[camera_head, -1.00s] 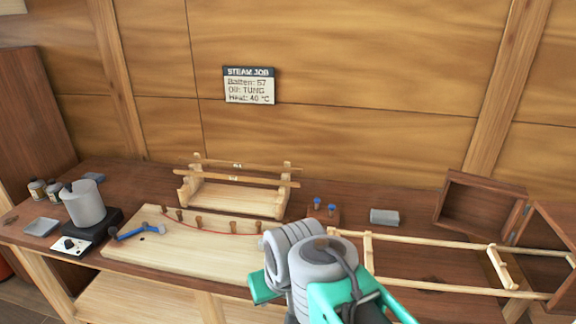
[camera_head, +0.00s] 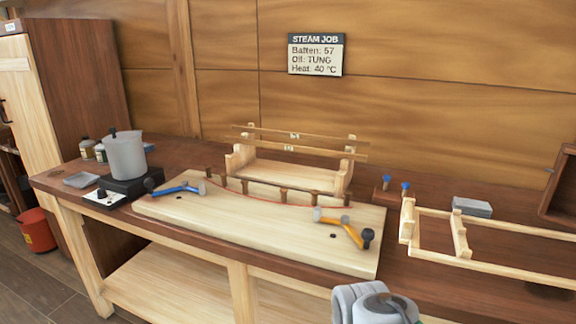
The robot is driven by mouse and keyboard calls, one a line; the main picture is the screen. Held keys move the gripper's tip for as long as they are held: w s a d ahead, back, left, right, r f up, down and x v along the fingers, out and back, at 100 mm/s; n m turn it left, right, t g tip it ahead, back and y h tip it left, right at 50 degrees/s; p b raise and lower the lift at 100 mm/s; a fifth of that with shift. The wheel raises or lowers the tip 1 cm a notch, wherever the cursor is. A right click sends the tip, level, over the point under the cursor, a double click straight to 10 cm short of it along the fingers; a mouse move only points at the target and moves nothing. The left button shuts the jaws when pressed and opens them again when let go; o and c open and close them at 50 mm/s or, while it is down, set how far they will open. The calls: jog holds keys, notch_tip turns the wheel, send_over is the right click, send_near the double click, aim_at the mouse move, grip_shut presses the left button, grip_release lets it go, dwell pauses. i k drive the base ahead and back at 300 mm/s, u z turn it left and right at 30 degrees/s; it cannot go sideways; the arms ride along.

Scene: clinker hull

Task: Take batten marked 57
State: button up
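A wooden rack (camera_head: 290,178) stands at the back of the bench and bears two long thin battens, one behind the other. The rear batten (camera_head: 265,132) and the front batten (camera_head: 325,154) each carry a small white label near the middle; the numbers are too small to read. A sign (camera_head: 316,54) on the wall reads "STEAM JOB, Batten: 57, Oil: TUNG, Heat: 40 °C". Part of my arm shows at the bottom edge, right of the middle. My gripper is not in view.
A pale bending board (camera_head: 250,228) with pegs, a red curved line, a blue clamp (camera_head: 178,189) and an orange clamp (camera_head: 345,227) lies before the rack. A pot (camera_head: 126,156) sits on a burner at left. A wooden frame (camera_head: 500,262), grey block (camera_head: 472,207) and blue-topped pins are at right.

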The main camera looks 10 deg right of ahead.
aim_at(253, 142)
jog(key=u, duration=1.8)
jog(key=i, duration=1.65)
jog(key=z, duration=1.5)
